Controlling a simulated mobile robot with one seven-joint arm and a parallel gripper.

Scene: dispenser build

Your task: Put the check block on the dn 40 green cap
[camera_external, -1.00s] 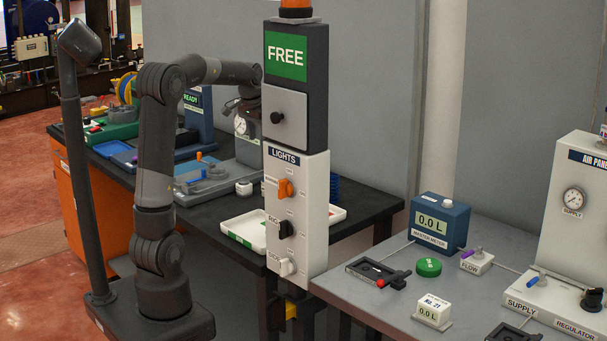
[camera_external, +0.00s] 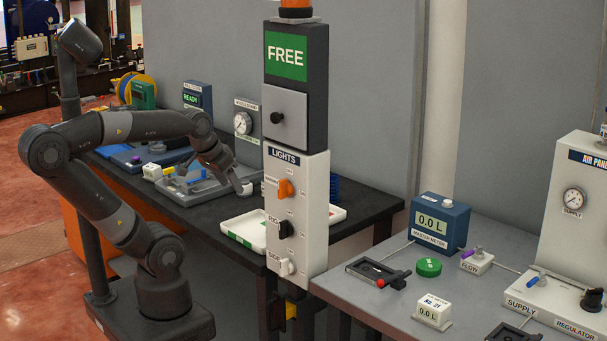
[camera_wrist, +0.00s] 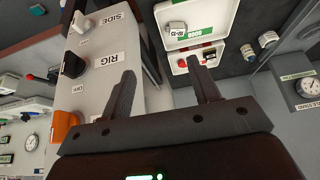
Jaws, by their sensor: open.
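A round green cap (camera_external: 428,267) lies on the grey table at the right; its label is too small to read. A small white block with a dark-marked label (camera_wrist: 175,28) lies in the white tray in the wrist view; I cannot tell for sure that it is the check block. My gripper (camera_external: 238,180) is over the dark table, left of the lights column, close to a small white piece (camera_external: 245,189). In the wrist view my gripper (camera_wrist: 160,75) has its two fingers wide apart with nothing between them.
The lights column (camera_external: 297,215) stands between the dark table and the grey table. The white tray (camera_external: 233,222) with green and red labels lies beside it. A blue master meter (camera_external: 440,221), a flow valve (camera_external: 477,262) and a white No. 21 meter (camera_external: 433,312) surround the cap.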

